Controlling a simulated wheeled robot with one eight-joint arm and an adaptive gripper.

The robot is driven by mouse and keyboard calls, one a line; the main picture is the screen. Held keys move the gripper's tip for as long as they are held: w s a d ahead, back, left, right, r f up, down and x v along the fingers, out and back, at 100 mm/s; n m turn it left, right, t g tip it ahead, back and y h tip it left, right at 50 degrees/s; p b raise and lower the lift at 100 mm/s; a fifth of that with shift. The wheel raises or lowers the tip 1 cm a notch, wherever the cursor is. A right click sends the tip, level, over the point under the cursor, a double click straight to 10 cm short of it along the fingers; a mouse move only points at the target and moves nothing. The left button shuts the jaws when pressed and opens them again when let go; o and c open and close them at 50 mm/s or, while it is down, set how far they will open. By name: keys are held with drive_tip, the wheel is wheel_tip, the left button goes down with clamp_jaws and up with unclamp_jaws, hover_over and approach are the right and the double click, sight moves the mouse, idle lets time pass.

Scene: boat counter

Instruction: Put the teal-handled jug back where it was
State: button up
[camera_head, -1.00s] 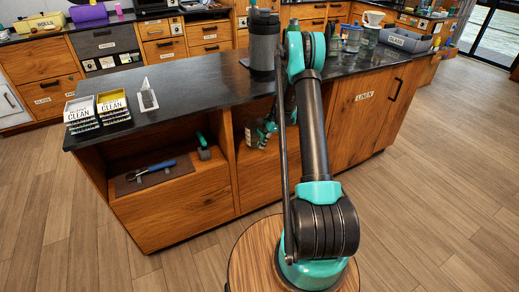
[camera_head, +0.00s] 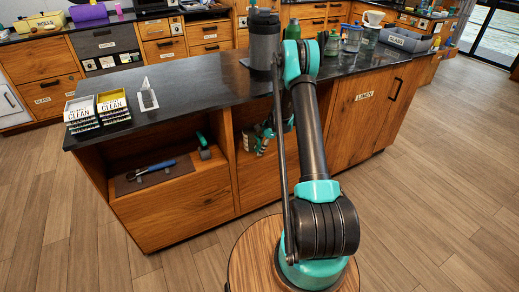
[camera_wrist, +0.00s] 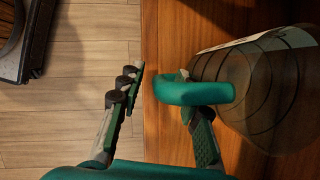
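The jug (camera_wrist: 262,82), clear with dark rings and a pale label, is at the right of the wrist view by brown wood. Its teal handle (camera_wrist: 192,92) points toward my gripper (camera_wrist: 160,76). My gripper is open. Its left finger stands apart from the handle, across a small gap. Its right finger is on the jug side, partly hidden by the handle; I cannot tell whether it touches. In the head view my gripper (camera_head: 264,139) is low in the counter's middle compartment, partly behind my arm. The jug cannot be made out clearly there.
The left compartment holds a blue-handled tool (camera_head: 160,166) and a teal-handled item (camera_head: 204,148). A wooden divider separates the compartments.

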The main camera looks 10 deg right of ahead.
drive_tip(key=shift+r, duration=0.1)
drive_tip(key=shift+d+r, duration=0.15)
drive_tip(key=shift+r, duration=0.15)
drive_tip(key=d+r, duration=0.2)
drive_tip(key=d, duration=1.1)
drive_tip(key=s+a+r+n+t+h, duration=0.1)
drive_tip(key=s+a+r+n, duration=0.3)
drive_tip(key=s+r, duration=0.5)
drive_tip(key=s+a+r+n+t+h, duration=0.1)
drive_tip(key=s+a+r+n, duration=0.4)
drive_tip(key=r, duration=0.6)
drive_tip(key=s+a+r+n+t+h, duration=0.1)
drive_tip(key=s+n, duration=0.6)
drive_tip(key=s, duration=1.9)
drive_tip(key=shift+a+r+n+t+h, duration=0.2)
drive_tip(key=shift+a+n+t+h, duration=0.1)
drive_tip(key=shift+a+t+h, duration=0.4)
